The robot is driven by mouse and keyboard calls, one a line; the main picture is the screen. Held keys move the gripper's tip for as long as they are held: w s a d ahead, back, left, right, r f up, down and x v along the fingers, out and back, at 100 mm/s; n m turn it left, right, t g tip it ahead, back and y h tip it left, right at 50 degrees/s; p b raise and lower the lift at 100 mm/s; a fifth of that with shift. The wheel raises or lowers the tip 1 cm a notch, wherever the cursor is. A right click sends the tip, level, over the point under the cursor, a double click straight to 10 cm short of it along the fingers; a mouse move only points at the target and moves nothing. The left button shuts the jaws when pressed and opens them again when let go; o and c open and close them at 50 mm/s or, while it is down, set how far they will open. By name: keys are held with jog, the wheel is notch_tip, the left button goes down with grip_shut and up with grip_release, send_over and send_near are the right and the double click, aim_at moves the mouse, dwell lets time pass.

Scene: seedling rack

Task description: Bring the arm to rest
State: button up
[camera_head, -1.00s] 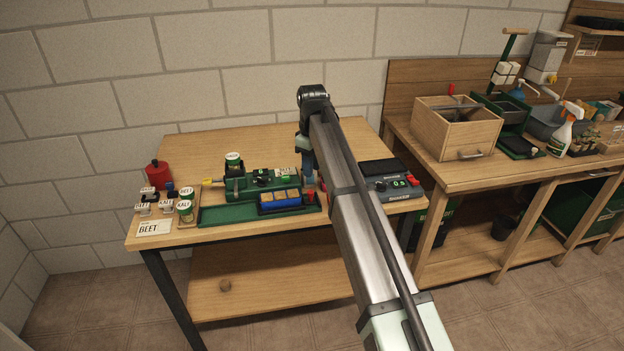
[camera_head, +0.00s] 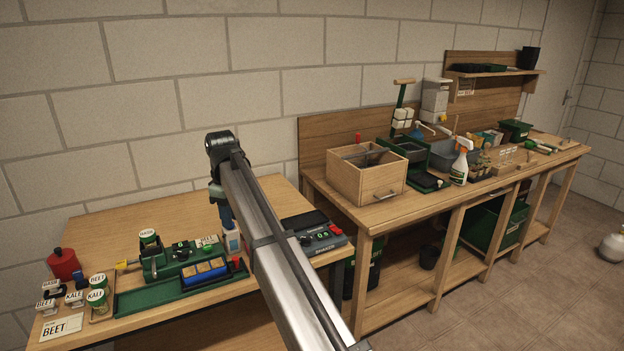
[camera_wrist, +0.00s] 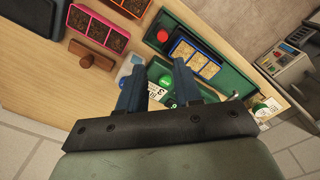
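My gripper (camera_head: 222,208) hangs at the end of my arm over the left workbench, between the green seeder device and the grey scale. In the wrist view my gripper (camera_wrist: 158,68) has its two blue fingers apart, with nothing visibly held between them. Green device parts and a blue-edged tray of pale cells (camera_wrist: 195,58) lie beyond the fingertips. In the head view a blue tray (camera_head: 207,274) sits on the green base tray (camera_head: 135,304). A small white box (camera_head: 231,242) stands just below my gripper; whether they touch cannot be told.
The scale (camera_head: 313,232) stands right of my arm. Seed tins (camera_head: 97,300), a red canister (camera_head: 63,263) and a BEET card (camera_head: 62,328) are at left. A wooden box (camera_head: 367,176) and a spray bottle (camera_head: 460,162) stand on the right bench.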

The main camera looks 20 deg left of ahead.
jog(key=s+d+f+m+g+h, duration=0.1)
jog(key=s+d+f+m, duration=0.3)
jog(key=d+f, duration=1.65)
jog(key=s+d+f+m+g, duration=0.25)
jog(key=d+f+m, duration=0.35)
jog(key=d+f, duration=1.45)
jog(key=s+d+f+m+g, duration=0.1)
jog(key=s+d+f+m, duration=0.3)
jog(key=s+d+f, duration=0.95)
jog(key=s+d+f+m+g, duration=0.1)
jog(key=s+d+f, duration=0.3)
jog(key=s, duration=0.5)
jog(key=s+d+f+m+g+y, duration=0.1)
jog(key=s+d+f+m, duration=0.2)
jog(key=s, duration=0.7)
jog(key=shift+s+d+f, duration=0.3)
jog(key=shift+d+f, duration=0.05)
jog(key=shift+f, duration=0.05)
jog(key=shift+c, duration=0.4)
